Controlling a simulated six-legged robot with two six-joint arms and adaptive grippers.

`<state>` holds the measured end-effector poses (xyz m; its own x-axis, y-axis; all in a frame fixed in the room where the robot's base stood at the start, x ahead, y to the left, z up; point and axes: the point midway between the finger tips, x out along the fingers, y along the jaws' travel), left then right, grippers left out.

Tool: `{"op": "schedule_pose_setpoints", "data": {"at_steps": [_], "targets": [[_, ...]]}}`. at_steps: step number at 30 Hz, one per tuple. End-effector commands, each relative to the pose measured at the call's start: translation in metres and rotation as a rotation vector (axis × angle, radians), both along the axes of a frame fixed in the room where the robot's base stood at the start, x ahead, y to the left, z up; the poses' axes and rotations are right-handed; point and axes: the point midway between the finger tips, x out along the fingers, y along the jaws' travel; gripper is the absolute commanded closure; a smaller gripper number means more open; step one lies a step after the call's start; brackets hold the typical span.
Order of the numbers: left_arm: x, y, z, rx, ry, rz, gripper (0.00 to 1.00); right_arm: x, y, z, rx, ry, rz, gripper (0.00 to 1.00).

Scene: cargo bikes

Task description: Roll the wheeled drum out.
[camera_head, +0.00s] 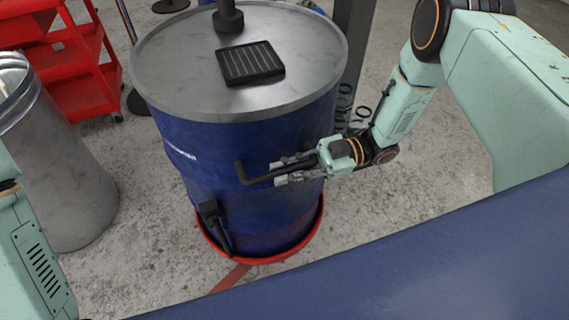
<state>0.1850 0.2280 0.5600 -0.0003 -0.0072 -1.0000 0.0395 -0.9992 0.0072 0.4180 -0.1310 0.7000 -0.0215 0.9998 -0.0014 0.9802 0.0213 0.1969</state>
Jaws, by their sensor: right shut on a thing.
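The wheeled drum (225,190) is blue with a grey metal lid (185,70) and stands upright at the centre of the head view. Its bottom sits in a red round base (270,258); no wheels show. A black bent handle (258,179) sticks out from the drum's front side. My right gripper (287,171) reaches in from the right and is shut on this handle, with its fingers beside the drum wall. At the left edge only part of my left arm (35,260) shows; its gripper is out of view.
A grey metal bin (60,180) stands close to the drum's left. A red shelf cart (85,70) is behind it. A dark grooved pad (250,62) and a black fitting (228,18) are on the lid. A grey post (352,50) rises behind the drum. Concrete floor at right is clear.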

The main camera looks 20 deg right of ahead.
Motion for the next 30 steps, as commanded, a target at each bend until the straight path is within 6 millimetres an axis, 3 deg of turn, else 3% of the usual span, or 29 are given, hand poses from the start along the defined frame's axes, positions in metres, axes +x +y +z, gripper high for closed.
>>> {"op": "schedule_pose_setpoints", "data": {"at_steps": [3,4,11,22,30], "targets": [[0.000,0.000,0.000,0.000,0.000,0.000,1.00,-0.008,0.001,-0.002,0.004,0.013,0.019,1.00],[0.000,0.000,0.000,0.000,0.000,0.000,1.00,-0.008,0.001,-0.002,0.004,0.013,0.019,0.81],[0.000,0.000,0.000,0.000,0.000,0.000,1.00,-0.007,0.001,-0.002,0.002,0.009,0.018,0.62],[0.000,0.000,0.000,0.000,0.000,0.000,1.00,-0.004,-0.004,-0.001,0.001,0.003,0.013,0.61],[0.000,0.000,0.000,0.000,0.000,0.000,1.00,-0.001,-0.051,-0.001,0.001,0.002,0.008,0.61]]}}
